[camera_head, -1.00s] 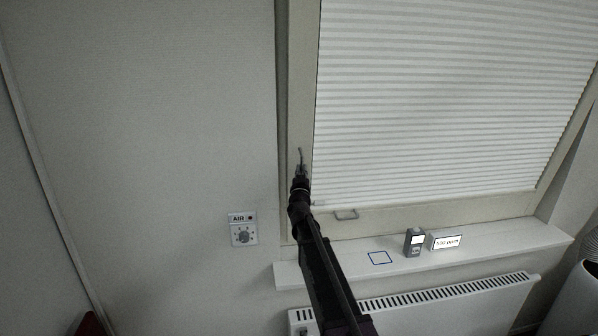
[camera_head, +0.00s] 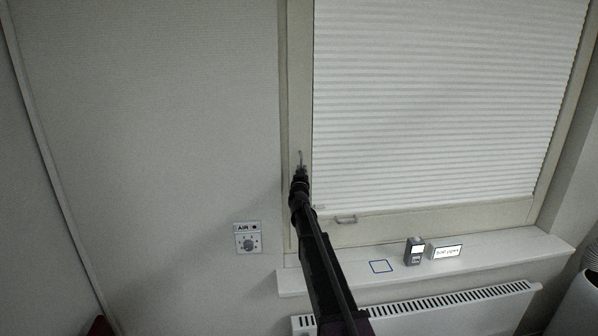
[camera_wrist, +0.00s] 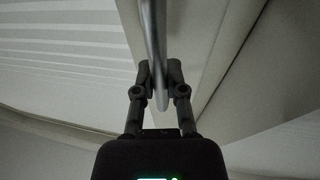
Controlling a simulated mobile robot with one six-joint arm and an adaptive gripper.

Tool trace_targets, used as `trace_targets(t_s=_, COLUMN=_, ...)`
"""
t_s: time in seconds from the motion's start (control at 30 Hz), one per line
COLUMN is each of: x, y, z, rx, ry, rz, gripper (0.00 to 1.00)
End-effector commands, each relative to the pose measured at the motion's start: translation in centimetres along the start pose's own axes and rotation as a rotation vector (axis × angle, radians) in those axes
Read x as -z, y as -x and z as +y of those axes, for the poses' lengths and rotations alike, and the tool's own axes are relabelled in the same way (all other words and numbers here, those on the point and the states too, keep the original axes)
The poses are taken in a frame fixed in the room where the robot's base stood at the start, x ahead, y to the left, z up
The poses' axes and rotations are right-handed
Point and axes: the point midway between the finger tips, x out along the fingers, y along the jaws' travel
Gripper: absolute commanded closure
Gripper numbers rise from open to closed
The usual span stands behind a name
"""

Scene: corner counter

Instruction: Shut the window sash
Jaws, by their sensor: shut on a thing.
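The window sash (camera_head: 350,231) is a pale frame around a white pleated blind (camera_head: 430,110). My gripper (camera_head: 301,172) is at this handle, at the left of the sash. In the wrist view, the handle (camera_wrist: 154,40) passes between the two dark fingertips of my gripper (camera_wrist: 160,80), which is shut on it. Whether the sash lies flush in its frame cannot be told.
The sill (camera_head: 460,268) carries a small dark meter (camera_head: 413,251), a white display card (camera_head: 445,252) and a blue square outline (camera_head: 381,267). A radiator (camera_head: 440,305) is below. An AIR dial panel (camera_head: 248,238) is on the wall left of my arm. A white bin-like object stands at right.

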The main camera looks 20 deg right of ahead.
Motion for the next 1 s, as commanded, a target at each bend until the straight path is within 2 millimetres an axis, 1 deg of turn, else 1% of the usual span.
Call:
trace_targets(t_s=0.03, x=0.0, y=-0.4, z=-0.2, rx=0.003, ry=0.003, rz=-0.001, gripper=1.0)
trace_targets(t_s=0.2, x=-0.1, y=-0.5, z=0.3, rx=0.0, ry=0.004, rz=-0.002, gripper=1.0)
trace_targets(t_s=0.23, x=-0.1, y=-0.6, z=0.4, rx=0.0, ry=0.004, rz=-0.002, gripper=0.82)
trace_targets(t_s=0.27, x=-0.1, y=-0.6, z=0.5, rx=-0.001, ry=0.005, rz=-0.002, gripper=0.73)
trace_targets(t_s=0.3, x=-0.1, y=-0.6, z=0.6, rx=-0.002, ry=0.005, rz=-0.002, gripper=0.61)
trace_targets(t_s=0.33, x=-0.1, y=-0.6, z=0.7, rx=-0.003, ry=0.005, rz=-0.002, gripper=0.52)
trace_targets(t_s=0.37, x=-0.1, y=-0.6, z=0.8, rx=-0.004, ry=0.005, rz=-0.002, gripper=0.49)
trace_targets(t_s=0.53, x=-0.1, y=-0.6, z=1.3, rx=-0.009, ry=0.005, rz=-0.002, gripper=0.49)
trace_targets(t_s=0.73, x=-0.1, y=-0.5, z=1.4, rx=-0.009, ry=0.005, rz=-0.002, gripper=0.49)
trace_targets(t_s=0.87, x=-0.5, y=-0.3, z=1.2, rx=0.009, ry=0.011, rz=-0.014, gripper=0.49)
trace_targets(t_s=1.0, x=-1.4, y=0.1, z=0.5, rx=0.058, ry=0.027, rz=-0.05, gripper=0.49)
